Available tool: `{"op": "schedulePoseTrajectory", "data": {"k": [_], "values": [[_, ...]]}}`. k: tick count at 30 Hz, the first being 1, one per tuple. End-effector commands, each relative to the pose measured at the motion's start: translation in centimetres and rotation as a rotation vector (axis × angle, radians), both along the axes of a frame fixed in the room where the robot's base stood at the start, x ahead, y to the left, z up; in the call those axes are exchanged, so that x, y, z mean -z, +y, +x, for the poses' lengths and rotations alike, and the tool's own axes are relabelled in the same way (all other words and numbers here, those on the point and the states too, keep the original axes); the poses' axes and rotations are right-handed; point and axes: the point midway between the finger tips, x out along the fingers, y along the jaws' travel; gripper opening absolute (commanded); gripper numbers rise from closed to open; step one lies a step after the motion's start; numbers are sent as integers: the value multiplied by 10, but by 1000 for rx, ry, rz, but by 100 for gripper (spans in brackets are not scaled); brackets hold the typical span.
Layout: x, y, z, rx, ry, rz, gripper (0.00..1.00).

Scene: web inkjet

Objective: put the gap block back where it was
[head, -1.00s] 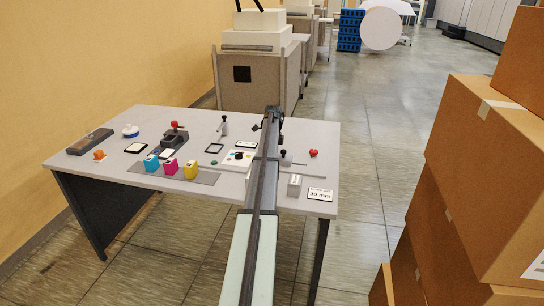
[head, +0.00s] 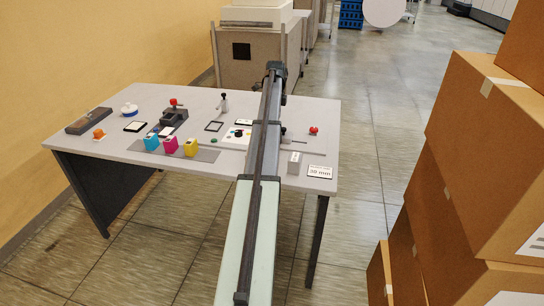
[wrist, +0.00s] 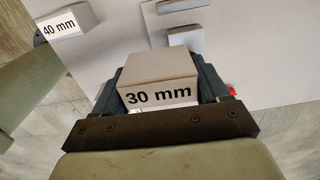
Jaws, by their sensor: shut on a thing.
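A light grey gap block marked "30 mm" (wrist: 158,82) is between the fingers of my gripper (wrist: 160,72) in the wrist view. The fingers are shut on its two sides, and its label faces the camera. A second block, marked "40 mm" (wrist: 68,22), shows apart from it at the upper left of that view. In the head view a grey block (head: 294,163) stands at the table's right front, beside a card (head: 319,172) that seems to read 30 mm. My arm hides the held block there.
The grey table (head: 110,150) carries cyan (head: 152,142), magenta (head: 170,145) and yellow (head: 191,147) pieces at its front. A red knob (head: 314,130) is at the right. Stacked cartons (head: 480,150) stand right of the table. A beige machine (head: 255,60) is behind it.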

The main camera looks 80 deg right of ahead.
Motion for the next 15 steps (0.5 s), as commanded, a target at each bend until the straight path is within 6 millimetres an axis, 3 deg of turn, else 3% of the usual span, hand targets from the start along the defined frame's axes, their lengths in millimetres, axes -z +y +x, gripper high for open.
{"op": "schedulePoseTrajectory", "data": {"k": [1,6,10,15], "values": [[2,28,-6,2,0,-3,37],[6,83,-16,3,-1,-5,37],[10,113,-21,0,0,-2,37],[14,133,-24,-5,1,4,37]]}}
